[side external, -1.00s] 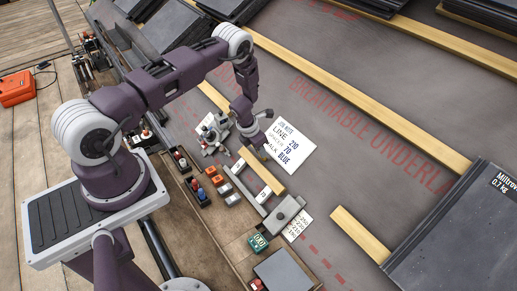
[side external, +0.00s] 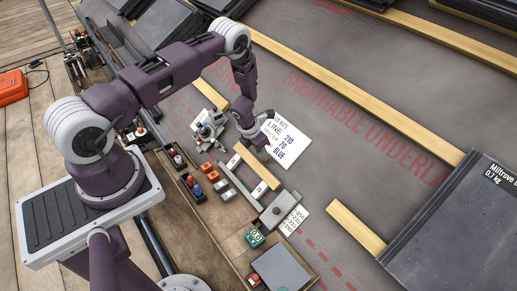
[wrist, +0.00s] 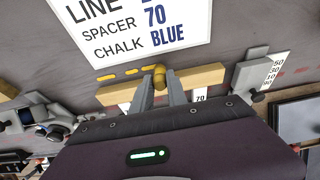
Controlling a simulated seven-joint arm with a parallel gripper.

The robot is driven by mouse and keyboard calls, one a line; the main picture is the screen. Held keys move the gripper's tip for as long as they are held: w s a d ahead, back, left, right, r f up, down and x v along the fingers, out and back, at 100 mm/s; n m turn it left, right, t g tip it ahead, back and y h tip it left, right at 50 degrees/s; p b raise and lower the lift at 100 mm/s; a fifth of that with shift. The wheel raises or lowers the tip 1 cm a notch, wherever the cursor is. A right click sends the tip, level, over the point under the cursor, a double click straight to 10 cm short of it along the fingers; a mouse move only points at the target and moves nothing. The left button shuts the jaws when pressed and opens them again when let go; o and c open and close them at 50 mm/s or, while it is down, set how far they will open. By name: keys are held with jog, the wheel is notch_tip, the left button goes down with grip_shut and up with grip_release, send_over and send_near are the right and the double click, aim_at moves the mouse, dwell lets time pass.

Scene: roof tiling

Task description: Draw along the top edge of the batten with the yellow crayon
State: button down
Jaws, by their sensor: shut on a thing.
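My gripper (wrist: 160,92) is shut on the yellow crayon (wrist: 160,76), which stands between the fingertips at the far edge of the batten (wrist: 114,96) in the wrist view. Short yellow dashes (wrist: 131,72) lie on the grey underlay along that edge, to the left of the crayon. The batten runs left and right behind my fingers, and its middle is partly hidden by them. In the side view my gripper (side external: 256,143) is over the upper part of the batten (side external: 259,171), and the crayon cannot be made out. Whether the tip touches is too small to tell.
A white note (side external: 285,140) reading line, spacer 70 and chalk blue lies just beyond the batten. A grey clamp-like block (side external: 279,211) stands at its right end. Orange and grey blocks (side external: 207,168) sit in the near tray. Bare underlay (side external: 310,180) is free to the right.

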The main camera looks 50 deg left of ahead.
jog(key=shift+d, duration=5.3)
jog(key=v, duration=1)
jog(key=shift+s, duration=0.45)
jog(key=shift+r, duration=0.1)
